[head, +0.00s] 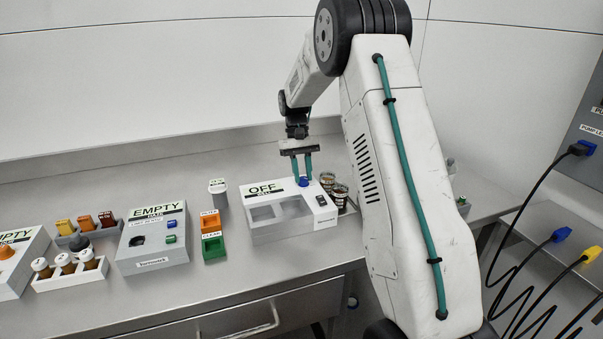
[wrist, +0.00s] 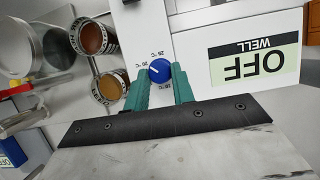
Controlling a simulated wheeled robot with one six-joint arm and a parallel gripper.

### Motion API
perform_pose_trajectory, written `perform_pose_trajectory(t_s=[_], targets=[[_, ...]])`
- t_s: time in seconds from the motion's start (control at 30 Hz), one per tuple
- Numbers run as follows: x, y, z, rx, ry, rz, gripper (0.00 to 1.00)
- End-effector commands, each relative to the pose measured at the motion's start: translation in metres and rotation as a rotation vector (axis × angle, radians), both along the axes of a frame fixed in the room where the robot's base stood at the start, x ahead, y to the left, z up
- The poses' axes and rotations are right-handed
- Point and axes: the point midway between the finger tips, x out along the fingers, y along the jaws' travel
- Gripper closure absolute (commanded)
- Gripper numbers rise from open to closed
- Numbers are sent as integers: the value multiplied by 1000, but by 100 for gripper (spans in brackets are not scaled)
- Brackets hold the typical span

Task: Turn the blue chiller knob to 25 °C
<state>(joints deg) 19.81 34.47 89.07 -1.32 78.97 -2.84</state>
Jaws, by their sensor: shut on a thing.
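The blue chiller knob (wrist: 159,70) sits on the white chiller box (head: 275,237), which bears an "OFF" label (wrist: 254,63). In the wrist view, temperature marks ring the knob and its white pointer line slants toward the upper left of the picture. The exact mark it points at is too small to tell for sure. My gripper (wrist: 160,80) is shut on the knob, with one green finger on each side of it. In the head view the gripper (head: 302,176) reaches down from above, and the knob (head: 303,182) shows between its fingertips.
Brown-filled jars (head: 335,188) stand just right of the chiller box. Orange and green blocks (head: 212,236) and a white "EMPTY" box (head: 153,240) stand to its left. Cables (head: 530,225) hang at the far right. Bare bench lies in front of the chiller box.

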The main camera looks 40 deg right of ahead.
Motion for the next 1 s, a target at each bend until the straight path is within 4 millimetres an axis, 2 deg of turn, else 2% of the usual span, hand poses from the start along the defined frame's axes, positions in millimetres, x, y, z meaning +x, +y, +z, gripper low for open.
perform_pose_trajectory(t_s=[0.6,1.0], targets=[[-2,-6,1,-1,-5,-559,98],[-4,-6,1,0,-4,-758,98]])
